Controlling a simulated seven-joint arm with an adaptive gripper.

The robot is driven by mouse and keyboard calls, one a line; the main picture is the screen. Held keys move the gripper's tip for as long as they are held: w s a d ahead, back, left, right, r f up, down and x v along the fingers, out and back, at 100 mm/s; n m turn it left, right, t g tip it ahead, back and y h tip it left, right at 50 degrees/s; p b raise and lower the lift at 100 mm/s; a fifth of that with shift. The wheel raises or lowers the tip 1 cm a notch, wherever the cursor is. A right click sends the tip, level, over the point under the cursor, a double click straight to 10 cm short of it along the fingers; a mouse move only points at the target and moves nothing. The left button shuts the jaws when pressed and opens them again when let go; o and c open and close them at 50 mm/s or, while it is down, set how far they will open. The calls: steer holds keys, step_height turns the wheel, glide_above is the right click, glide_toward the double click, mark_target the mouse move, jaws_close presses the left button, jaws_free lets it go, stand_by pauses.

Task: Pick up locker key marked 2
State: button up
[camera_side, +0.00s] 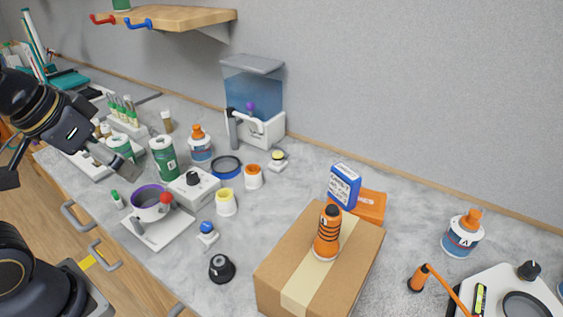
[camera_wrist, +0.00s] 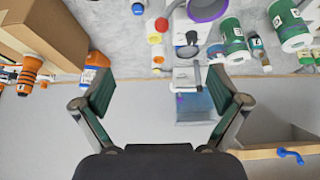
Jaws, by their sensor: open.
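I cannot make out a locker key or a mark 2 on one in either view. My gripper (camera_wrist: 160,84) is open and empty in the wrist view, its two green-padded fingers wide apart. In the side view my gripper (camera_side: 112,160) is at the left, in front of a green-and-white can (camera_side: 163,158) and above the counter. No object sits between its fingers. Part of the counter behind my arm is hidden.
A cardboard box (camera_side: 270,281) with an orange bottle (camera_side: 327,238) on top stands at the front centre. A blue-water tank (camera_side: 254,92) stands against the wall. A wooden shelf (camera_side: 190,17) with red and blue hooks hangs above. Several jars and devices crowd the counter (camera_side: 300,160).

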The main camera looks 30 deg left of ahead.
steer(key=shift+c, duration=0.2)
steer(key=c, duration=0.5)
